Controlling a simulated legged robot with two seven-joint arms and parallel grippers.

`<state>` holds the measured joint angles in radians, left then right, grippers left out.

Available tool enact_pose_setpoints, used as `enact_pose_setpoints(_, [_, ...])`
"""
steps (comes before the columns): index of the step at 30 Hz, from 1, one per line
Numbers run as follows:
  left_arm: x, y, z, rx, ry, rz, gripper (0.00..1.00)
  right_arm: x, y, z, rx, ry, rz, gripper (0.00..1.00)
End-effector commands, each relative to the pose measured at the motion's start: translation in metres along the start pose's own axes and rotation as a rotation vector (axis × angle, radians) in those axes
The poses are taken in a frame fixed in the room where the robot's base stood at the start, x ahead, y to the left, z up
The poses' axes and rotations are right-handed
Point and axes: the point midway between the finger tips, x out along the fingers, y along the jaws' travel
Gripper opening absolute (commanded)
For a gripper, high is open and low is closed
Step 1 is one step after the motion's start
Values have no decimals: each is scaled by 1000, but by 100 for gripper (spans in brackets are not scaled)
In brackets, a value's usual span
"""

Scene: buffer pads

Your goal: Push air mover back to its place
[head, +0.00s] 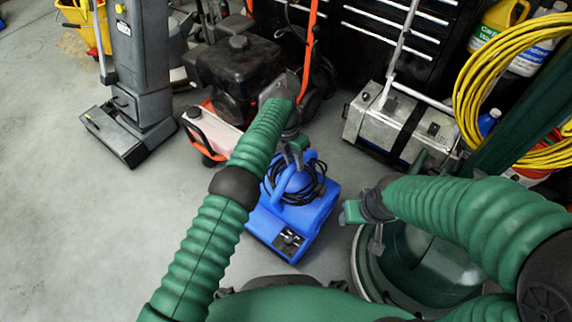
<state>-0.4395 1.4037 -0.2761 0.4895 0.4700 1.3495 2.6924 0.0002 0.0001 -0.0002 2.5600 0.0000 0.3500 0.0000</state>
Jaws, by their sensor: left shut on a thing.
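The blue air mover (316,218) stands on the grey floor in the middle of the view, a coiled black cord on its top and a dark control panel at its near end. My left gripper (295,158) is at the far end of its blue handle and is shut on it; my wrist partly hides the grip. My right gripper (362,226) is to the right of the air mover, apart from it. Its fingers are too unclear to tell whether they are open.
A black engine machine (236,68) with orange handles stands behind the air mover. A grey upright floor machine (140,70) is at left. A yellow hose (478,75) hangs at right. Floor at left is clear.

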Motion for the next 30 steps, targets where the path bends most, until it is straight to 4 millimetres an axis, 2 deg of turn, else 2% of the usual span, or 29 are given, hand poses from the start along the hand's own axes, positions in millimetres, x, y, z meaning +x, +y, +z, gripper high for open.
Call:
enact_pose_setpoints(1, [-1, -2, 5, 3, -14, 0, 0, 1, 0, 0, 0, 0, 0, 57])
enact_pose_setpoints(10, [-2, -2, 5, 3, -14, 2, 0, 0, 0, 0, 0, 0, 0, 57])
enact_pose_setpoints(11, [-2, -2, 5, 3, -14, 2, 29, 0, 0, 0, 0, 0, 0, 57])
enact_pose_setpoints(15, [-2, -1, 4, 2, -11, 2, 48, 0, 0, 0, 0, 0, 0, 57])
enact_pose_setpoints(16, [-2, -1, 4, 2, -10, 2, 49, 0, 0, 0, 0, 0, 0, 57])
enact_pose_setpoints(25, [-4, -1, 2, 1, -5, 1, 49, -2, 0, 0, 0, 0, 0, 57])
enact_pose_setpoints(30, [-37, -2, 3, 1, -8, 1, 49, -19, 0, -4, 0, 0, 0, 57])
